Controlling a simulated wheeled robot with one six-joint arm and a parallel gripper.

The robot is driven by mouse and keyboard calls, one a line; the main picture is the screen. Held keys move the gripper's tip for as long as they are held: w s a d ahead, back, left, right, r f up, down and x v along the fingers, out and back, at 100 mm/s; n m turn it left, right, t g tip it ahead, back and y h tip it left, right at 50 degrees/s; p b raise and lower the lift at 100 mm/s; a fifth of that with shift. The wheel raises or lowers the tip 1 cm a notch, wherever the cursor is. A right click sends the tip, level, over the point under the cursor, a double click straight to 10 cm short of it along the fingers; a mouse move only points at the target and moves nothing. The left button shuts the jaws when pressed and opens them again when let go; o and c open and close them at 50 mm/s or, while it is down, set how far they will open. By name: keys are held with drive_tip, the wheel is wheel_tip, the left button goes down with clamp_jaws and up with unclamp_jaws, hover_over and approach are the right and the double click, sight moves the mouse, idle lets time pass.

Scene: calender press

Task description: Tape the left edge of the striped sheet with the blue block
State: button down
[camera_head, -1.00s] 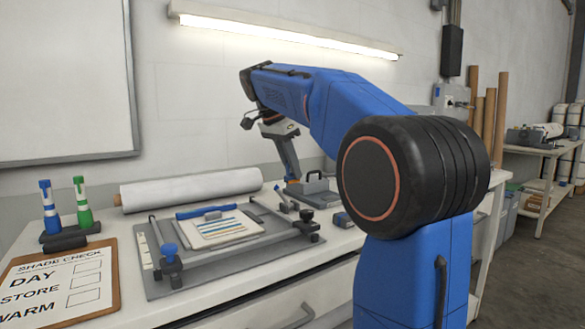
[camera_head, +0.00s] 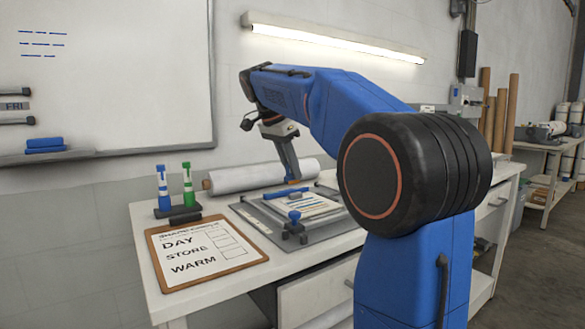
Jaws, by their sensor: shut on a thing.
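The striped sheet (camera_head: 312,208) lies on a grey press bed (camera_head: 262,222) on the white bench. It is partly hidden by a clamp with a blue knob (camera_head: 294,216) in front, and a blue bar (camera_head: 287,192) lies across its back. My gripper (camera_head: 292,178) points down and shows small, just behind the bar in the picture. It is shut on a small blue thing, apparently the blue block, mostly hidden between the fingers. I cannot tell whether it touches anything below.
A white roll (camera_head: 235,178) lies behind the press. A clipboard (camera_head: 205,252) lies at the bench's front left, with blue and green markers (camera_head: 175,187) in a black stand behind it. My arm hides the bench's right part.

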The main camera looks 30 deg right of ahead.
sight(289, 183)
drive_tip(key=shift+f, duration=3.4)
drive_tip(key=shift+f, duration=0.5)
drive_tip(key=shift+r, duration=4.05)
